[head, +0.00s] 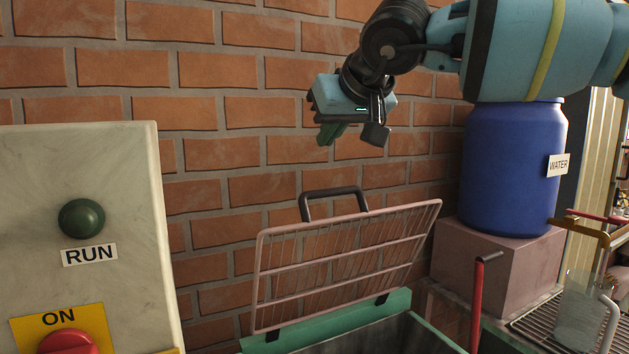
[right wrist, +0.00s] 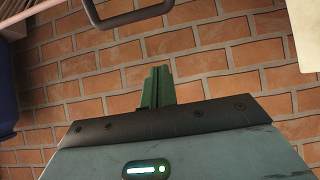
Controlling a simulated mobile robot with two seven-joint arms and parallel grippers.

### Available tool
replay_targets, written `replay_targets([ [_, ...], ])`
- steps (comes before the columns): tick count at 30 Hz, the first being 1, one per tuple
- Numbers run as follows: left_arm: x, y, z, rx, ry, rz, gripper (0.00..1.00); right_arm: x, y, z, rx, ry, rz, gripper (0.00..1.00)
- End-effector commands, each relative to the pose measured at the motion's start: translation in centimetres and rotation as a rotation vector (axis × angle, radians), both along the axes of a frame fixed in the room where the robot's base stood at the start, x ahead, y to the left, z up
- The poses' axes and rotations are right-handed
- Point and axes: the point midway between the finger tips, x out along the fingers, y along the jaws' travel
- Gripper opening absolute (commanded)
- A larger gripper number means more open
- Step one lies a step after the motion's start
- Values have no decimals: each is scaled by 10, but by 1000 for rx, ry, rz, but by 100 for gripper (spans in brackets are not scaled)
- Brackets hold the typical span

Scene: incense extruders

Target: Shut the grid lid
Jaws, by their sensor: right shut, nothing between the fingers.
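The grid lid (head: 345,258) is a pinkish wire frame standing raised and tilted on the rear edge of a green-rimmed trough (head: 340,325). Its black handle (head: 334,191) is on the top edge. The handle also shows at the top of the right wrist view (right wrist: 130,15). My right gripper (head: 331,134) is above the handle and apart from it, in front of the brick wall. Its green fingers (right wrist: 158,87) are together with nothing between them. My left gripper is not in view.
A pale panel (head: 85,190) with a green RUN button (head: 82,218) and a red knob (head: 68,343) stands at left. A blue WATER barrel (head: 512,170) sits on a pinkish block (head: 500,262) at right. A red lever (head: 477,300) rises by the trough's right side.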

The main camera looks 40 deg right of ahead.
Motion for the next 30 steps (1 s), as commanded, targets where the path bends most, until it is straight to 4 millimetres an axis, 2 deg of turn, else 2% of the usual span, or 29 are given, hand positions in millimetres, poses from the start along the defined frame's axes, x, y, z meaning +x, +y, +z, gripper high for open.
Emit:
replay_targets([
  [5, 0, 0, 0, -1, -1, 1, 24, 10, -3, -9, 4, 2, -1, 0],
  [22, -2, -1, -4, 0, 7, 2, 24, 76, -24, -63, 5, 3, -2, 0],
  [30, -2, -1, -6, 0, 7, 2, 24, 55, -18, -75, 4, -1, 1, 0],
])
